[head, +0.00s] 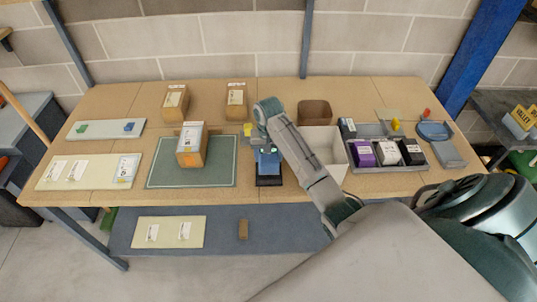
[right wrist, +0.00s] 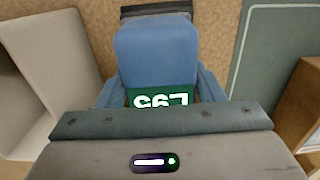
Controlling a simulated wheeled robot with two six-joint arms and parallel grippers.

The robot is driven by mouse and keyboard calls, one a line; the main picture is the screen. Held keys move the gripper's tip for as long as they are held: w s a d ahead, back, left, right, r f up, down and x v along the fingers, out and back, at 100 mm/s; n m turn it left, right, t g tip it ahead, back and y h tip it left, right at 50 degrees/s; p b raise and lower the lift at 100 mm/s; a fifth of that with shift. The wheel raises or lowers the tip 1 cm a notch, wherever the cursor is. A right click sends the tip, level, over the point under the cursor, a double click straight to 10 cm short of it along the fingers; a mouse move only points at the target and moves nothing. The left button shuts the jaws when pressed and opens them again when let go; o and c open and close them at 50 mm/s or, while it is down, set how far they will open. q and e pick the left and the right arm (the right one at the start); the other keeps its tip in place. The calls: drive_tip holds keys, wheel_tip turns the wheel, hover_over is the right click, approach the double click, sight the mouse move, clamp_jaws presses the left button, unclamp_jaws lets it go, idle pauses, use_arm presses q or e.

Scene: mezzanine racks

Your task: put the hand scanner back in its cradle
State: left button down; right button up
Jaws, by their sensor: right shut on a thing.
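The hand scanner (head: 267,160) looks blue and stands over a dark base, which looks like its cradle (head: 269,182), in the head view. In the right wrist view the scanner (right wrist: 155,55) shows its blue body and a green patch with white characters. A black edge of the cradle (right wrist: 157,10) shows just past it. My right gripper (head: 261,146) comes down from above and is shut on the scanner. I cannot tell whether the scanner is fully seated in the cradle. My left gripper is not in view.
A green mat (head: 160,184) with a brown box (head: 188,157) on it lies left of the cradle. A white bin (head: 334,170) stands close on the right, with a grey tray (head: 424,153) of small boxes beyond. Two cartons stand at the back.

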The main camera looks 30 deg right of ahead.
drive_tip(key=shift+f, duration=0.35)
drive_tip(key=shift+f, duration=0.8)
drive_tip(key=o, duration=1.2)
drive_tip(key=shift+o, duration=0.2)
